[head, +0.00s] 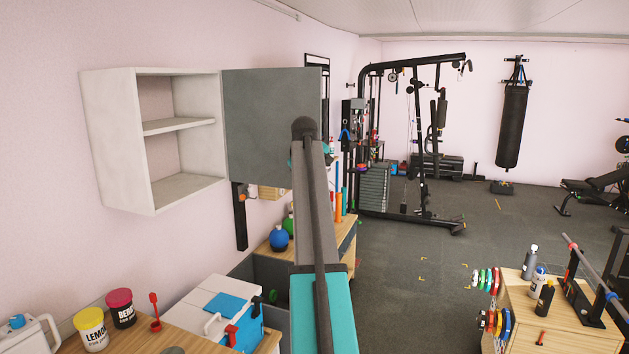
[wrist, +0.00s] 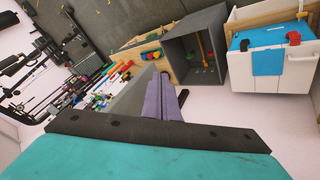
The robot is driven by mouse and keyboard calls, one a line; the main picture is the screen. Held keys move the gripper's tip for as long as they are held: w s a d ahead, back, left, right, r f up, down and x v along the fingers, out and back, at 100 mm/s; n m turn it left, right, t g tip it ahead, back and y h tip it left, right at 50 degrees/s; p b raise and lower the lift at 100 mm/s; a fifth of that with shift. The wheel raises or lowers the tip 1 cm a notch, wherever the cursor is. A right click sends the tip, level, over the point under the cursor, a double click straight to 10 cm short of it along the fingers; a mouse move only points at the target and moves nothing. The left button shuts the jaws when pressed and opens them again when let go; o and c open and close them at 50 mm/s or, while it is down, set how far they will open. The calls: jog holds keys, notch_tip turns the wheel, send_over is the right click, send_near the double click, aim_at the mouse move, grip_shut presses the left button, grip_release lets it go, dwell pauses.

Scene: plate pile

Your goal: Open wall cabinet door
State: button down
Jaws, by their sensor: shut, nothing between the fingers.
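The wall cabinet (head: 150,128) is a pale, open-fronted box on the left wall in the head view, with one inner shelf and nothing on it. Its grey door (head: 262,115) stands swung wide open at the right side of the cabinet. In the head view my arm covers part of the door's right edge, and my gripper is mostly hidden behind the arm. In the wrist view my gripper (wrist: 163,92) is shut and empty. A grey panel (wrist: 125,100), apparently the door, is close beside the fingers; I cannot tell whether they touch.
Below the cabinet are a white cooler box (head: 205,295) with a blue cloth, a yellow tub (head: 91,330) and a red tub (head: 121,308). A blue kettlebell (head: 278,239) sits on a low wooden unit.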

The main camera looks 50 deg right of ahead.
jog(key=s+b+v, duration=0.2)
jog(key=b+v, duration=0.1)
jog(key=v, duration=0.8)
jog(key=shift+s+f, duration=0.2)
jog(key=shift+f, duration=0.2)
jog(key=shift+d+r, duration=0.1)
